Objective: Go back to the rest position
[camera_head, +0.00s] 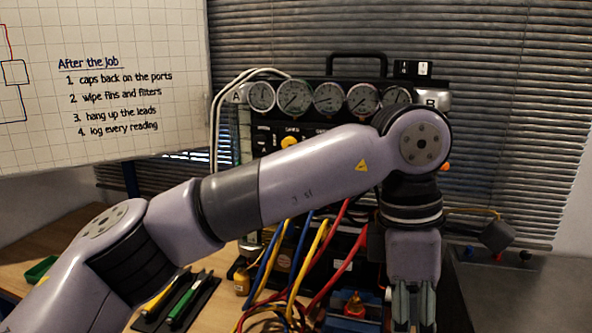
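My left arm reaches across the picture from the lower left, in front of the gauge rig (322,85). My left gripper (413,308) points down at the lower right, in front of the rig's lower right part. Its fingertips run to the bottom edge, and I cannot tell whether they are apart or closed. I see nothing clearly held in it. My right gripper is not in view. The arm hides the middle of the rig.
Yellow, blue and red hoses (340,270) hang below the rig, close left of the gripper. A dark mat (205,313) with hand tools and a green tray (41,269) lie on the wooden table (60,235). A whiteboard (110,40) stands at upper left.

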